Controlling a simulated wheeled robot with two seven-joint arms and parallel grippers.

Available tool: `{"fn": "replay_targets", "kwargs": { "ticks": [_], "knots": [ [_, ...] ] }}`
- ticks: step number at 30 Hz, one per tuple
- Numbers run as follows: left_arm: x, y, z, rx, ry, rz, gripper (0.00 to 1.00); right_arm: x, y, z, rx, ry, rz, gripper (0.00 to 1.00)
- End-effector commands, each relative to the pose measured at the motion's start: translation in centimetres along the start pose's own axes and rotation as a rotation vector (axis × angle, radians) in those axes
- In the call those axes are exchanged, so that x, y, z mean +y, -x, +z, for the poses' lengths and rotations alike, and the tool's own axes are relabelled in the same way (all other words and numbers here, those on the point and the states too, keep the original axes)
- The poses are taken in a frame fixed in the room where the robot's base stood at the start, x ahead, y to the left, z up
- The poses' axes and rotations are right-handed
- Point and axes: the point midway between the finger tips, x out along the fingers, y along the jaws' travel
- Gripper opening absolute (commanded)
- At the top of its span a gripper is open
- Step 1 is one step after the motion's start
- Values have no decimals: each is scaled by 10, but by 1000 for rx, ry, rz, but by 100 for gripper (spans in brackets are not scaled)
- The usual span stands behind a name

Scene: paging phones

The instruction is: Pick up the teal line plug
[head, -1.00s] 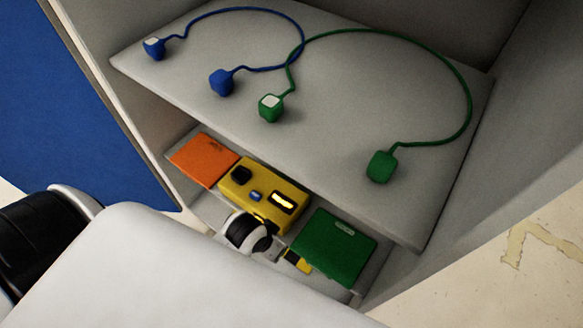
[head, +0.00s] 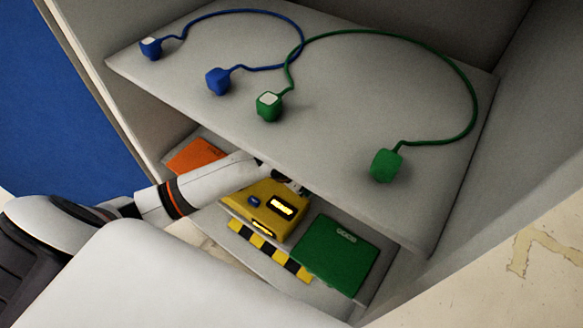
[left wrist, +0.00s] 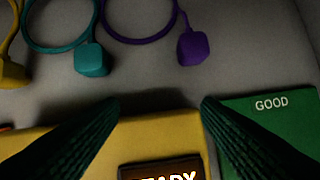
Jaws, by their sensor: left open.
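The teal line plug (left wrist: 92,60) lies on the grey floor of the lower bay in the left wrist view, with a teal cord curling up behind it. It is hidden in the head view. My left gripper (left wrist: 160,103) is open and empty. Its two dark ribbed fingers point toward the plugs; the teal plug lies beyond and left of the left fingertip, apart from it. In the head view my left arm reaches over the yellow box and its gripper (head: 288,184) is mostly hidden under the upper shelf's edge. My right gripper is not in view.
A purple plug (left wrist: 193,47) and a yellow plug (left wrist: 12,72) flank the teal one. The yellow box (head: 265,215), green panel (head: 338,252) and orange panel (head: 194,158) lie in front. The upper shelf (head: 350,85) overhangs, holding blue and green corded plugs.

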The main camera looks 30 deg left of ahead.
Motion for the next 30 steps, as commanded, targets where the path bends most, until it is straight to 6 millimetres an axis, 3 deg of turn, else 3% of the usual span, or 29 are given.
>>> {"fn": "replay_targets", "kwargs": {
  "ticks": [1, 3, 8, 20, 30],
  "knots": [
    [22, 0, 13, -2, 21, 28, 58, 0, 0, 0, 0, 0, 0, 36],
    [43, 0, 24, 0, 55, 48, 58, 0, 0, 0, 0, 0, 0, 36],
    [71, 0, 38, -2, 107, 72, 58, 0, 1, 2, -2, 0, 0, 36],
    [79, -32, 39, -2, 115, 75, 58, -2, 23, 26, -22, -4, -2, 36],
    [84, -69, 40, -2, 113, 75, 58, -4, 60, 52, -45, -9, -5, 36]
  ]
}}
